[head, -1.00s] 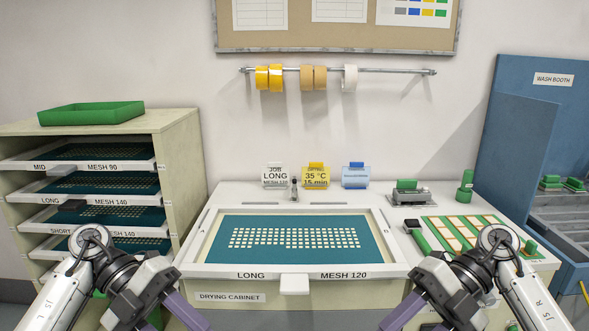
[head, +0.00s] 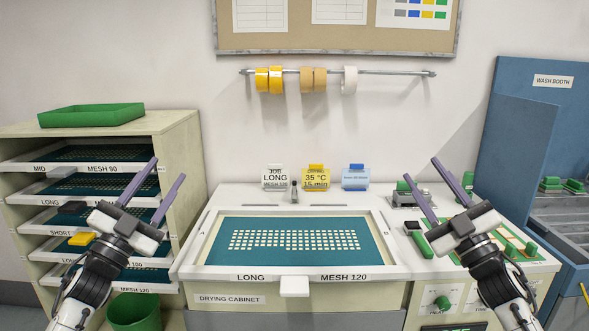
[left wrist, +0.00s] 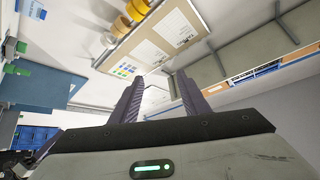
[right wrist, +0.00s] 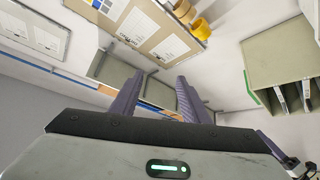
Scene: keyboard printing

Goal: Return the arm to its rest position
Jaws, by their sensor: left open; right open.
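My left gripper (head: 153,187) is raised in front of the shelf rack at the left, fingers pointing up, open and empty. Its two purple fingers also show apart in the left wrist view (left wrist: 158,95). My right gripper (head: 442,192) is raised in front of the right end of the cabinet top, fingers up, open and empty. Its fingers show in the right wrist view (right wrist: 155,98). Neither gripper touches anything that I can see. A screen frame (head: 212,274) marked LONG, MESH 120 lies on the drying cabinet (head: 345,298) between the two arms.
The shelf rack (head: 178,140) holds several mesh screens, with a green tray (head: 92,114) on top. A green bin (head: 134,312) stands below the left arm. Tape rolls (head: 313,79) hang on a wall rail. A blue wash booth (head: 517,150) stands at the right.

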